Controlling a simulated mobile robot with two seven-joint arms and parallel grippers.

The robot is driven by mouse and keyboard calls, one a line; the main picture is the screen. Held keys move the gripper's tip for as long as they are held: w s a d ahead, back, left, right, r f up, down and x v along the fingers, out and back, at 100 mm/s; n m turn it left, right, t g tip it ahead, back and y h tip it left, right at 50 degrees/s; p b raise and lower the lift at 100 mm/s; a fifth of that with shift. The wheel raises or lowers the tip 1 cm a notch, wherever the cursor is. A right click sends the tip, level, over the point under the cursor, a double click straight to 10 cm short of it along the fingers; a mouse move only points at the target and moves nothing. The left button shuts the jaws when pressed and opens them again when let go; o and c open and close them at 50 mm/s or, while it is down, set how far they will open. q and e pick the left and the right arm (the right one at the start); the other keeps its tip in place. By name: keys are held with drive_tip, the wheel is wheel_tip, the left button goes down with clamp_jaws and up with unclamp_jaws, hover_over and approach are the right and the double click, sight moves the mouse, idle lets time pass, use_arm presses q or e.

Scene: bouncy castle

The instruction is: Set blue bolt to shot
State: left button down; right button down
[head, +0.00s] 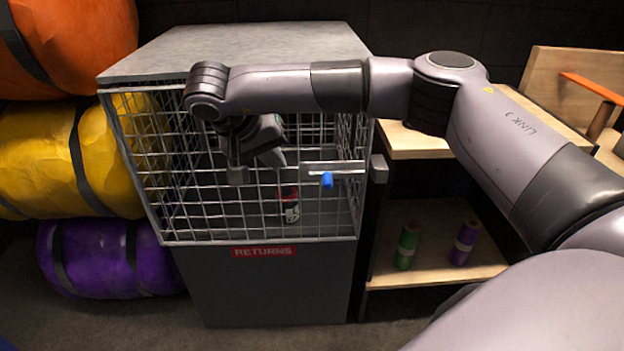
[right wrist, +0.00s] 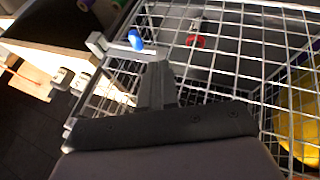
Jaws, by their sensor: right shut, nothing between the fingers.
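The blue bolt knob (head: 327,180) sits on a pale metal bolt (head: 348,168) at the right side of the wire cage's front. A grey catch block (head: 379,168) is just right of the bolt; I cannot tell whether the rod enters it. The knob also shows in the right wrist view (right wrist: 135,39), hanging by the bolt plate. My right gripper (head: 276,158) is shut and empty in front of the mesh, left of the knob and apart from it. Its fingers (right wrist: 157,82) point towards the bolt area in the wrist view. My left gripper is not in view.
The wire cage (head: 160,170) stands on a dark box with a red RETURNS sign (head: 264,251). A red and dark item (head: 290,205) is inside. Wooden shelves (head: 430,277) with green and purple rolls stand right. Orange, yellow (head: 40,168) and purple bundles are stacked left.

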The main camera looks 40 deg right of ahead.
drive_tip(key=shift+f, duration=0.1)
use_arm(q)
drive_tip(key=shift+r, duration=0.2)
use_arm(e)
drive_tip(key=d+f, duration=0.9)
drive_tip(key=shift+w, duration=0.2)
